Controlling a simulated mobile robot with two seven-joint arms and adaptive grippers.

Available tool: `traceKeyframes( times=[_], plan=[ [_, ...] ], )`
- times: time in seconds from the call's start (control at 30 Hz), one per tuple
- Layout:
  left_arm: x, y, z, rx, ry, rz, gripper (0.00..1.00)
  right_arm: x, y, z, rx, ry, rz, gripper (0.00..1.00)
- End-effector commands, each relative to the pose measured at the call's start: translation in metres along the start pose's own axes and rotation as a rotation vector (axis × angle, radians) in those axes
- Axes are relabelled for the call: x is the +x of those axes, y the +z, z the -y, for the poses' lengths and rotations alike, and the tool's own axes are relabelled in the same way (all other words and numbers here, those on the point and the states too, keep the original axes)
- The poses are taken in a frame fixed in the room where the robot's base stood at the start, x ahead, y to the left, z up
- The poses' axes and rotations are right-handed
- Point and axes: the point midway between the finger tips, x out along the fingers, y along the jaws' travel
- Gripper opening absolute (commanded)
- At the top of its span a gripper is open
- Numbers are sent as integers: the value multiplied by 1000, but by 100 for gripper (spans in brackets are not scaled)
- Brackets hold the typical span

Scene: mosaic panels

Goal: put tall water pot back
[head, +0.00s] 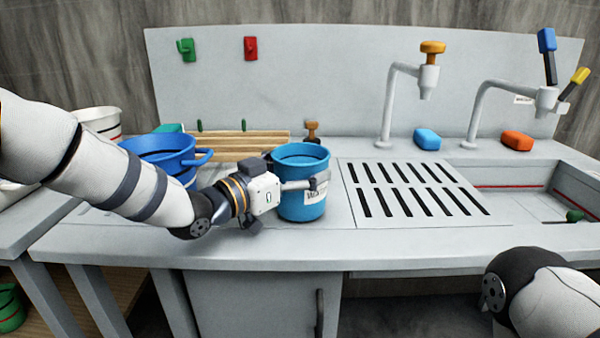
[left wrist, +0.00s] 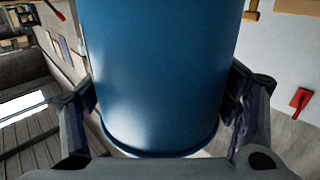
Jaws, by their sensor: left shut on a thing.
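The tall blue water pot (head: 301,158) stands upright over the counter, just left of the slotted drain panel; I cannot tell whether its base touches the counter. My left gripper (head: 296,186) comes in from the left and is shut on the pot's side, with one finger across the front by a white label. In the left wrist view the pot (left wrist: 160,70) fills the middle between the two fingers. My right arm shows at the lower right, but its gripper is out of the picture.
A wide blue pot (head: 157,146) and a white bucket (head: 100,122) stand at the left behind my arm. A wooden rack (head: 240,141) lies behind the tall pot. The slotted panel (head: 412,190) is clear. Taps (head: 388,105), blue (head: 427,139) and orange (head: 517,140) blocks stand by the sink at right.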

Motion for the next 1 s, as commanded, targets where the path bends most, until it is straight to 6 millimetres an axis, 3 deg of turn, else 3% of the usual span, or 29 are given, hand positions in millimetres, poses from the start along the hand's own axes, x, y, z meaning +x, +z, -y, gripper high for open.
traceKeyframes(
  times=[0.37,0.4,0.5,0.87,1.0],
  plan=[
    [0,7,0,4,-1,-10,22,1,1,0,0,0,3,40],
    [0,10,0,3,-1,-5,83,1,1,0,0,0,4,40],
    [0,9,0,3,-1,-5,100,1,1,0,0,0,3,40],
    [0,7,0,4,-1,-6,100,1,0,0,0,0,2,40],
    [-17,4,1,4,-2,-6,100,-4,-2,0,0,0,-12,40]
  ],
)
